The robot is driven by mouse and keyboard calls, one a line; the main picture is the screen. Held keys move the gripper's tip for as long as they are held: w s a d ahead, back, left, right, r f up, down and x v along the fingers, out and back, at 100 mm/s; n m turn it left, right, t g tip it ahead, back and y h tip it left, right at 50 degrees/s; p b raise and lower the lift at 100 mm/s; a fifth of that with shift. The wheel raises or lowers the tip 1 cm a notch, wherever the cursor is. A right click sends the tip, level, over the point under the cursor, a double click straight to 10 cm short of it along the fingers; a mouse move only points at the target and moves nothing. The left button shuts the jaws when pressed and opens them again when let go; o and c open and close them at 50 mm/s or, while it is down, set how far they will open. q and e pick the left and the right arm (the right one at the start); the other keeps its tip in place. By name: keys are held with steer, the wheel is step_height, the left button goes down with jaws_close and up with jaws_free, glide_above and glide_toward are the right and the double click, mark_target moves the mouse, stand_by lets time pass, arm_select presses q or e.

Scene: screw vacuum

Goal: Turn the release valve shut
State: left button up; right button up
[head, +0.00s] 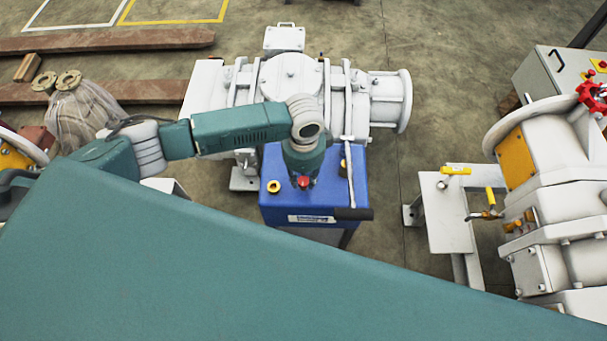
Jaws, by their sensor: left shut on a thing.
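A blue pump box (300,207) stands in the middle of the head view, with a lever that has a black handle (353,214) at its right side. My left gripper (303,180) points down over the top of the box. It is shut on a small red part (303,183), which looks like the release valve's knob. The gripper and wrist hide most of the valve, so its turn angle cannot be read. My right gripper is not in view.
A brass-coloured fitting (273,186) sits on the box top, left of the gripper. A large white machine (290,75) stands right behind the box. Another white machine (560,150) with a red handwheel (592,97) is at the right.

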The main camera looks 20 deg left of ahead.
arm_select(q)
steer(key=m+p, duration=0.2)
steer(key=m, duration=0.1)
steer(key=shift+r+m, duration=0.15)
steer(key=shift+m, duration=0.15)
steer(key=m+p, duration=0.1)
steer(key=m, duration=0.2)
steer(key=shift+m, duration=0.3)
steer(key=m+p, duration=0.1)
steer(key=m, duration=0.3)
steer(key=shift+m, duration=1.9)
steer(key=o, duration=1.2)
steer(key=shift+c, duration=0.2)
